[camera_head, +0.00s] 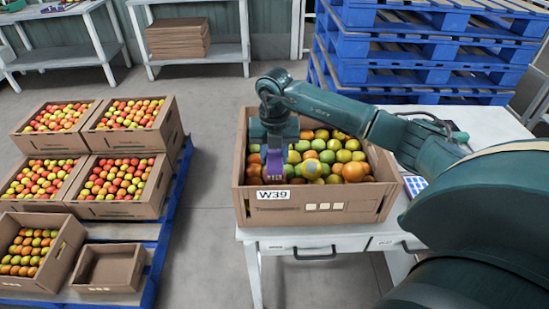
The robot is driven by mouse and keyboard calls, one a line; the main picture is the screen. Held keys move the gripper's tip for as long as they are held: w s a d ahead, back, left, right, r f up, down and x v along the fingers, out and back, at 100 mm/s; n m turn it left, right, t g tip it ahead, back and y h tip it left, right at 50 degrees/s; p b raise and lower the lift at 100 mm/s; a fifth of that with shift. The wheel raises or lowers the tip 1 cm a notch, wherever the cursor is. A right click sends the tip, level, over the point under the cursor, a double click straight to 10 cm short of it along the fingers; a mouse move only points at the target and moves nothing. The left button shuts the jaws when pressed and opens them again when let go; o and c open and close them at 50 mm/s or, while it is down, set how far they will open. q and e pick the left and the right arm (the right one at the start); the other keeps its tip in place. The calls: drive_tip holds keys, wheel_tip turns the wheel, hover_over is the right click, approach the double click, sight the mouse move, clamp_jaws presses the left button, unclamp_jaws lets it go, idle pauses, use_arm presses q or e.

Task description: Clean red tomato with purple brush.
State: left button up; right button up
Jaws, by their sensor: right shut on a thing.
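My right gripper (277,143) points down over the left part of the cardboard crate labelled W39 (320,207) on the white table. It is shut on the purple brush (275,166), whose lower end reaches down to the fruit near the crate's front wall. The crate is full of green, yellow and orange to red tomatoes; one orange-red tomato (354,172) lies right of centre. I cannot tell which one is the red tomato, or whether the brush touches any fruit. The gripper and brush hide part of the left side of the crate. My left gripper is not in view.
Several tomato crates (113,185) and a smaller empty box (108,268) stand on a blue pallet at left. Blue pallets (420,55) are stacked behind the table.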

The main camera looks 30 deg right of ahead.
sight(275, 163)
drive_tip(key=shift+w+d, duration=0.25)
drive_tip(key=shift+w, duration=0.2)
drive_tip(key=shift+s, duration=0.1)
drive_tip(key=shift+s+a+p, duration=0.3)
drive_tip(key=shift+s+a, duration=0.1)
drive_tip(key=shift+s, duration=0.2)
drive_tip(key=shift+s+a+p, duration=0.3)
drive_tip(key=shift+s+a, duration=0.05)
drive_tip(key=shift+s, duration=0.25)
drive_tip(key=shift+s+a+f+p, duration=0.2)
drive_tip(key=shift+s+a+p, duration=0.2)
drive_tip(key=shift+s, duration=0.4)
drive_tip(key=shift+c, duration=0.8)
drive_tip(key=shift+w+d+f+b, duration=0.1)
drive_tip(key=shift+w+d+b, duration=0.45)
drive_tip(key=shift+w, duration=0.3)
drive_tip(key=shift+w+d+b, duration=0.4)
drive_tip(key=shift+w+b, duration=0.1)
drive_tip(key=shift+w, duration=0.35)
drive_tip(key=shift+w+d, duration=0.2)
drive_tip(key=shift+w, duration=0.1)
drive_tip(key=shift+r, duration=0.2)
